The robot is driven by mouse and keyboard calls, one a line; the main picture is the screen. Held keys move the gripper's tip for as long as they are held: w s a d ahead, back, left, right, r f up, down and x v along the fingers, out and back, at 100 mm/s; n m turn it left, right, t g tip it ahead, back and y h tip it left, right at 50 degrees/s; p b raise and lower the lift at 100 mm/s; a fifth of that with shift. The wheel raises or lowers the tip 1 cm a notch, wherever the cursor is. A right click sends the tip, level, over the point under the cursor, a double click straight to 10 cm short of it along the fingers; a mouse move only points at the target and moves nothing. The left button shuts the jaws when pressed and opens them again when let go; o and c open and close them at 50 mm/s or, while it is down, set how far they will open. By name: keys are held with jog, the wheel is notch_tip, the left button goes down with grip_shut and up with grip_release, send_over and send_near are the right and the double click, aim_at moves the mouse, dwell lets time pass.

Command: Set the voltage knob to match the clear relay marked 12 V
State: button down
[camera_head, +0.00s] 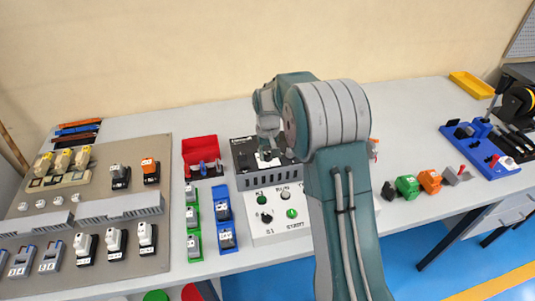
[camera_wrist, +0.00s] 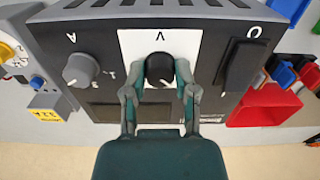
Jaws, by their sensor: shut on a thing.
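The voltage knob (camera_wrist: 160,68) is round and black, on a white patch marked V on a black panel (camera_wrist: 105,28). In the wrist view, my gripper (camera_wrist: 158,78) has one finger on each side of the knob and is shut on it. The knob's pointer and scale values cannot be read. In the head view, my gripper (camera_head: 268,148) is over the black panel (camera_head: 243,150), and the knob is hard to make out there. A greyish, clear-looking relay (camera_head: 120,176) stands on the board at left; its marking is too small to read.
In the wrist view, a grey knob (camera_wrist: 80,70) marked A and a black switch (camera_wrist: 243,65) flank the voltage knob. A red bin (camera_head: 200,150) stands left of the panel. An orange relay (camera_head: 150,170) stands beside the greyish one. A white control box (camera_head: 265,229) is in front.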

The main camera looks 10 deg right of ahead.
aim_at(267, 154)
jog(key=shift+n, duration=1.1)
jog(key=shift+c, duration=2)
grip_release()
jog(key=shift+w, duration=0.1)
notch_tip(267, 154, up, 12)
